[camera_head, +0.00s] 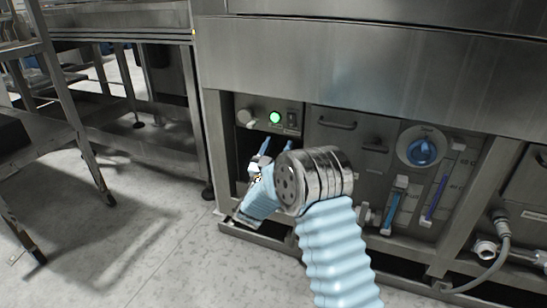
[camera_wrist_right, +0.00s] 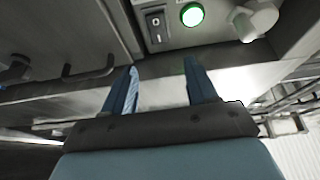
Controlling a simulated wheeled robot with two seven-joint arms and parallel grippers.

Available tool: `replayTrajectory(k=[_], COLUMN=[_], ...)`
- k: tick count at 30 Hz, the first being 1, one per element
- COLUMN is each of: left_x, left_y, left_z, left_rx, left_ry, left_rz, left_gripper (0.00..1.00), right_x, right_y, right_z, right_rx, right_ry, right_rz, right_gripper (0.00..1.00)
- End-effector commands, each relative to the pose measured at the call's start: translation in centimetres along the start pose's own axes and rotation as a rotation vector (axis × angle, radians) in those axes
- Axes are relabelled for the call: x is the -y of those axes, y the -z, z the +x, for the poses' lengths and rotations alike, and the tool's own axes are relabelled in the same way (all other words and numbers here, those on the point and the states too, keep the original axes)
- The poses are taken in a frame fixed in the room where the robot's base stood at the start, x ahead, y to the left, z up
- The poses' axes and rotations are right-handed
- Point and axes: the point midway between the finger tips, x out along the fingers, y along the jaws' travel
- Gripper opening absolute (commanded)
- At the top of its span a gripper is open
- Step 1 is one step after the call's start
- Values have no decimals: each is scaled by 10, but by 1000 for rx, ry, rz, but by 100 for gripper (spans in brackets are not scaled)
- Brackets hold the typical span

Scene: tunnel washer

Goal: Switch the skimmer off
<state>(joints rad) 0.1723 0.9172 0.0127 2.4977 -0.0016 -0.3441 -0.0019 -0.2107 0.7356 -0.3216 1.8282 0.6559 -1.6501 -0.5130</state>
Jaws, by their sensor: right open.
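The skimmer's control panel is low on the steel machine. Its black rocker switch (camera_head: 292,118) sits to the right of a lit green lamp (camera_head: 274,118). In the right wrist view, which looks turned over, the rocker switch (camera_wrist_right: 155,25) shows its 0 and I marks to the left of the green lamp (camera_wrist_right: 192,14). I cannot tell which side of the rocker is pressed in. My right gripper (camera_head: 275,147) is open and empty just below the panel in the head view. Its two blue fingers (camera_wrist_right: 160,74) are apart and do not visibly touch the switch. My left gripper is out of view.
A round grey knob (camera_head: 245,116) is left of the lamp. A drawer-like panel with a handle (camera_head: 337,125), a blue dial (camera_head: 422,152) and flow tubes (camera_head: 396,205) are to the right. A metal frame (camera_head: 75,115) stands at left. Grey floor (camera_head: 150,235) is open in front.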

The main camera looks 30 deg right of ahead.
Motion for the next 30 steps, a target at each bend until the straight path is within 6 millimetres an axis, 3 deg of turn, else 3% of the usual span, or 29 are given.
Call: replayTrajectory(k=[3, 7, 24, 27, 30], left_x=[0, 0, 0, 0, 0], left_y=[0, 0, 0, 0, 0], left_z=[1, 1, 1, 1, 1], left_rx=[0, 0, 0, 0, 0], left_ry=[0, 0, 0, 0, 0], left_rz=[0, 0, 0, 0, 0], left_gripper=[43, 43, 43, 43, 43], right_x=[0, 0, 0, 5, 16], right_y=[-1, 0, -2, -18, -62], right_z=[-22, -34, -38, -44, -66], right_rx=[2, 0, 3, 56, 204], right_ry=[2, 1, 3, 49, 168], right_rz=[0, -1, -1, 1, 5], right_gripper=[57, 57, 57, 57, 57])
